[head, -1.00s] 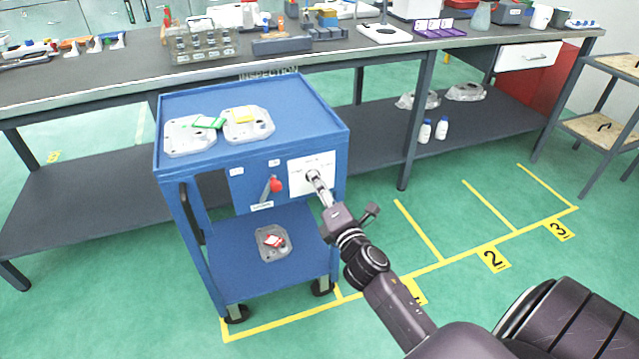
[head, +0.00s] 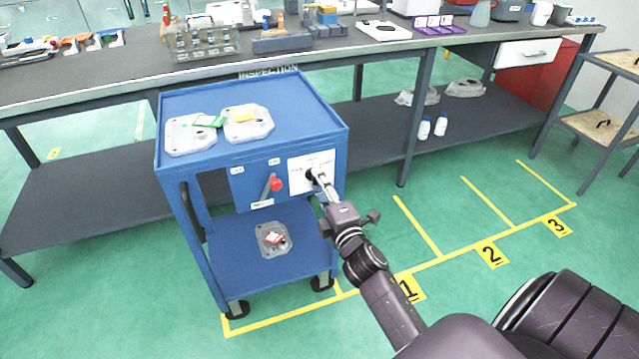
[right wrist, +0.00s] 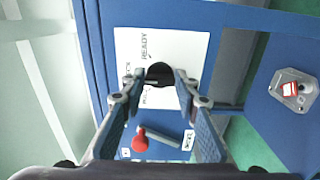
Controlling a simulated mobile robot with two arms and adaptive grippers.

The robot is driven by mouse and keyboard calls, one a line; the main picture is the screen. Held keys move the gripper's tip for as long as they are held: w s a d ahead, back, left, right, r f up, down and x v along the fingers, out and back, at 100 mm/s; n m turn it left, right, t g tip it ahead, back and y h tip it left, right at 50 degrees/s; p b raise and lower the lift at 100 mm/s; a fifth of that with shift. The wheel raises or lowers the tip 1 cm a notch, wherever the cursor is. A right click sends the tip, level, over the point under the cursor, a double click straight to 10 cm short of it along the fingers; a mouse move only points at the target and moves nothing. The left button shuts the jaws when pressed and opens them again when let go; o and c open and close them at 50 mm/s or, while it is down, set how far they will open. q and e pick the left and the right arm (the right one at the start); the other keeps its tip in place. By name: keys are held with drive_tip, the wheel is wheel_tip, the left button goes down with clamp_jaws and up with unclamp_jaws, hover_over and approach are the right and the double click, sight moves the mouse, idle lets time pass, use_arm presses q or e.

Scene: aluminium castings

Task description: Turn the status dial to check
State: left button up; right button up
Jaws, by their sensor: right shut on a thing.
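The status dial is a dark round knob (right wrist: 159,73) on a white label plate (head: 297,180) at the right of the blue cart's front panel. Printed words surround it in the right wrist view; READY is legible, the others are partly covered or too small. My right gripper (head: 316,176) reaches the dial from the front right. In the right wrist view its two fingers (right wrist: 160,80) are closed on the knob, one on each side. The fingers hide part of the dial, so I cannot tell where its pointer stands. My left gripper is not in view.
A red-knobbed lever (head: 276,184) sits left of the plate on the blue cart (head: 200,104). Castings (head: 190,138) lie on its top, and one with a red tag (head: 273,239) on its lower shelf. A long workbench (head: 90,82) stands behind. Floor right of the cart is open.

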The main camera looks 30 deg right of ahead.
drive_tip(key=o, duration=1.1)
drive_tip(key=shift+o, duration=0.2)
drive_tip(key=v, duration=1.2)
